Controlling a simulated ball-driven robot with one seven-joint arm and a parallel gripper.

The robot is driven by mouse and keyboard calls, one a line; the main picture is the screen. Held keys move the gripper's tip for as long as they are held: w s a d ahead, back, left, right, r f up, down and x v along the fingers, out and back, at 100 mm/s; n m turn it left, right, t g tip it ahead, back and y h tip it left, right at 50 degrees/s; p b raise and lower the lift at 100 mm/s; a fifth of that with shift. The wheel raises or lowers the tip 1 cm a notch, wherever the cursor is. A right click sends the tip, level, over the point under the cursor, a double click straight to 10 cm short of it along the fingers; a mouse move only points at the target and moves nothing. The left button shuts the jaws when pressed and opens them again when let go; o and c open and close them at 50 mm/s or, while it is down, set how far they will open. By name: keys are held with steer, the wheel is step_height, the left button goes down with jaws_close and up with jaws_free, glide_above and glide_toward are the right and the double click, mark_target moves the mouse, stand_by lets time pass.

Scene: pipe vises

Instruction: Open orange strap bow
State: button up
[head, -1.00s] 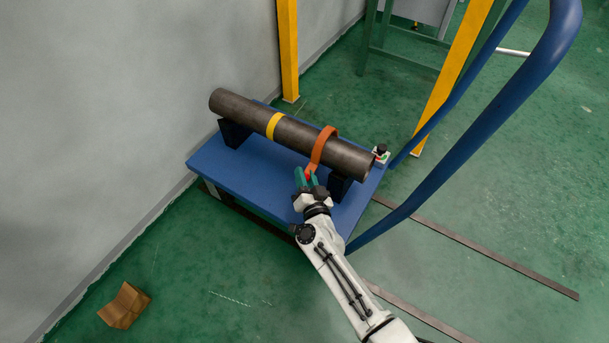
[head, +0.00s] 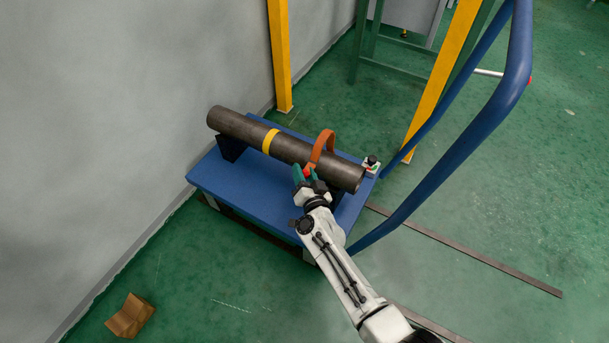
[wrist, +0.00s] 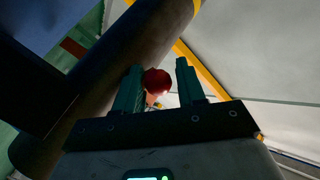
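The orange strap bow (head: 325,141) arches over the right half of a dark steel pipe (head: 232,124) and stands clear above its top. A red ball knob (wrist: 157,82) is at the bow's near lower end; it also shows in the head view (head: 308,172). My gripper (head: 305,172) is at the near side of the pipe, its teal fingers either side of the knob. In the wrist view my gripper (wrist: 160,84) has its fingers apart, the knob between them nearer the left finger, with a gap to the right finger. Finger contact is unclear.
The pipe rests on black supports on a blue cart (head: 232,181) with a tall blue handle rail (head: 440,165) at right. A yellow band (head: 270,142) circles the pipe. A small box with a black knob (head: 371,163) sits at the cart's right corner. A brown block (head: 130,316) lies on the floor.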

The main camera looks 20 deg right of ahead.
steer(key=shift+o, duration=0.7)
steer(key=shift+f, duration=0.1)
steer(key=shift+s+f, duration=0.2)
steer(key=shift+f, duration=0.15)
